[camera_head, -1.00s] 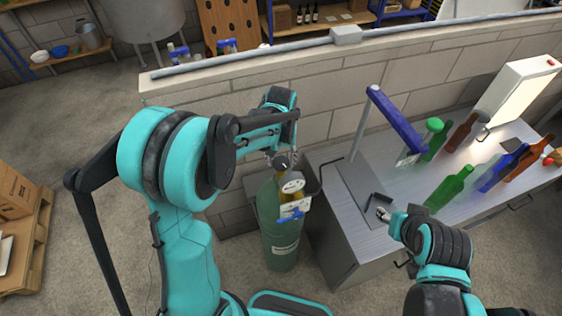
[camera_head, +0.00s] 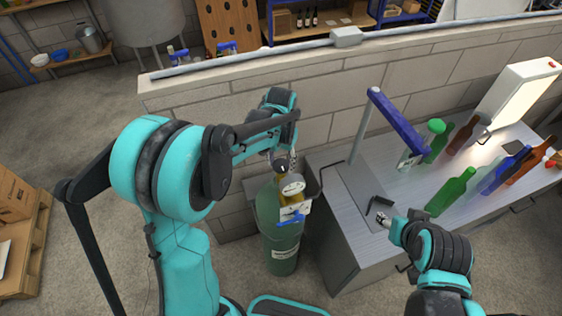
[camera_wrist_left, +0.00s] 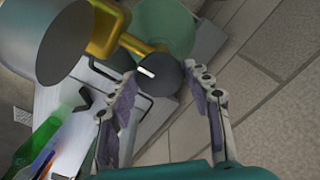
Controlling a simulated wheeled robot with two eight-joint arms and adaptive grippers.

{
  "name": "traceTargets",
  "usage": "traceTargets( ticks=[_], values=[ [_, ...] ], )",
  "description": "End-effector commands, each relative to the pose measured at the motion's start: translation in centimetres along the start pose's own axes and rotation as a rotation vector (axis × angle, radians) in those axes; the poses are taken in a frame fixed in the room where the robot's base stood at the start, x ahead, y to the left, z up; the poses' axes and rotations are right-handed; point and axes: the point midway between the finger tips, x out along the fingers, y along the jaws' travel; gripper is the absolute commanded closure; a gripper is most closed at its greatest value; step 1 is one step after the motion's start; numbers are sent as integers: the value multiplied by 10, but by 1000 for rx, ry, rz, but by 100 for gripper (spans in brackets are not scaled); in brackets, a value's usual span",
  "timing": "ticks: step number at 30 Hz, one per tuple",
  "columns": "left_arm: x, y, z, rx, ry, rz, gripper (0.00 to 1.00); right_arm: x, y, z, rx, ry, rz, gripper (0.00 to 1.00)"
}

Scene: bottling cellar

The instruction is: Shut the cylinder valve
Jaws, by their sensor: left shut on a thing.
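The green gas cylinder (camera_head: 281,248) stands upright between the block wall and the bench. On its top are a brass valve body (camera_wrist_left: 107,30), a round gauge (camera_head: 293,187) and a blue handle (camera_head: 289,219). The valve's dark round handwheel (camera_head: 281,167) has a white mark, seen in the left wrist view (camera_wrist_left: 158,80). My left gripper (camera_head: 288,154) is at the handwheel from above, its fingers (camera_wrist_left: 170,98) closed on its two sides. The fingertip contact is small in the head view. My right gripper (camera_head: 383,218) is over the bench's front left part; its jaws are too small to judge.
The metal bench (camera_head: 400,190) right of the cylinder carries several bottles, including a green one (camera_head: 450,192), a blue lamp arm (camera_head: 398,122) and a light box (camera_head: 520,95). The block wall (camera_head: 220,115) rises close behind the cylinder. Boxes on a pallet (camera_head: 25,250) stand at far left.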

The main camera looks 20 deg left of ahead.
Motion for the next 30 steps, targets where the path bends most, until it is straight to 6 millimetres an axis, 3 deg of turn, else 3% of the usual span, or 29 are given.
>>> traceTargets(
  ticks=[4,5,7,20,30],
  values=[
    [0,0,0,2,0,0,79,0,0,0,0,0,0,52],
    [0,0,0,1,0,0,48,0,0,0,0,0,0,52],
    [0,0,0,1,0,0,30,0,0,0,0,0,0,52],
    [-8,0,0,0,0,0,30,0,0,0,0,0,0,52],
    [-78,0,0,0,0,0,30,0,0,0,0,0,0,52]
  ],
)
